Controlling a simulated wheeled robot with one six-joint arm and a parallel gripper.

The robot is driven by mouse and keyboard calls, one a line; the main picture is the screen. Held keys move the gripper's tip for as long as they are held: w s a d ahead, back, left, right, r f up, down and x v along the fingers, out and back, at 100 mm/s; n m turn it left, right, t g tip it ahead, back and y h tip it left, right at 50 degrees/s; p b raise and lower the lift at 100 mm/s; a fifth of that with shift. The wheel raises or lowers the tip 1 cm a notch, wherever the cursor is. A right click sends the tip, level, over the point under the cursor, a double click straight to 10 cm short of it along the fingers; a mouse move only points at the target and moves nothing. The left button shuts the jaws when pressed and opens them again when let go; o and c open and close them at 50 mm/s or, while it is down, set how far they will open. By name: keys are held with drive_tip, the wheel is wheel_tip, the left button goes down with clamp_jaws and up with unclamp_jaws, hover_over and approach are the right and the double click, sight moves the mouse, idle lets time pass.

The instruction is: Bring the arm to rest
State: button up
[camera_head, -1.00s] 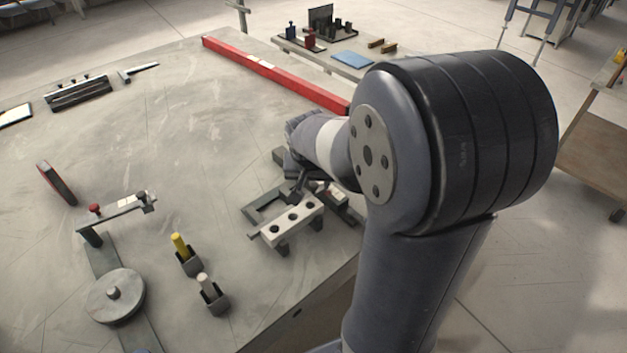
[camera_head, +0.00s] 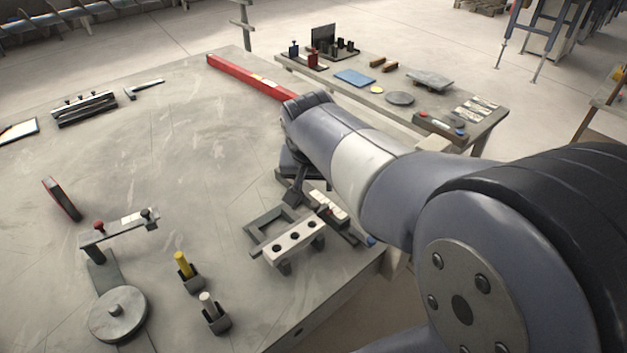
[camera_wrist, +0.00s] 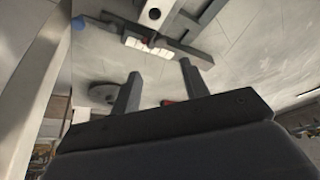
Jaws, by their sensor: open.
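My gripper (camera_wrist: 158,84) is open in the wrist view, its two dark fingers apart with bare table surface between them. In the head view my gripper (camera_head: 294,190) is small and partly hidden by my wrist, above the table's right part. It is close to a light block with dark holes (camera_head: 296,241) on short legs and a dark square frame (camera_head: 262,226) beside it. Whether it touches them cannot be told. I see nothing held. My arm reaches in from the lower right.
A grey table (camera_head: 190,130) carries a red bar (camera_head: 250,76) along its far edge. A swivel arm with a round disc (camera_head: 118,314), a yellow peg (camera_head: 182,262) and a pale peg (camera_head: 208,304) stand at the near left. A side bench (camera_head: 330,72) stands behind. The table's middle is clear.

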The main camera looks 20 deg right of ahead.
sight(315, 204)
drive_tip(key=shift+f, duration=0.1)
drive_tip(key=b+x, duration=0.1)
drive_tip(key=x, duration=0.9)
drive_tip(key=shift+w+d+f, duration=0.1)
drive_tip(key=shift+w+f, duration=0.05)
drive_tip(key=shift+f, duration=0.25)
drive_tip(key=shift+w+a+r, duration=0.1)
drive_tip(key=shift+w+a, duration=0.15)
drive_tip(key=shift+w, duration=0.55)
drive_tip(key=shift+w+a, duration=0.25)
drive_tip(key=shift+w, duration=0.6)
drive_tip(key=shift+s, duration=0.1)
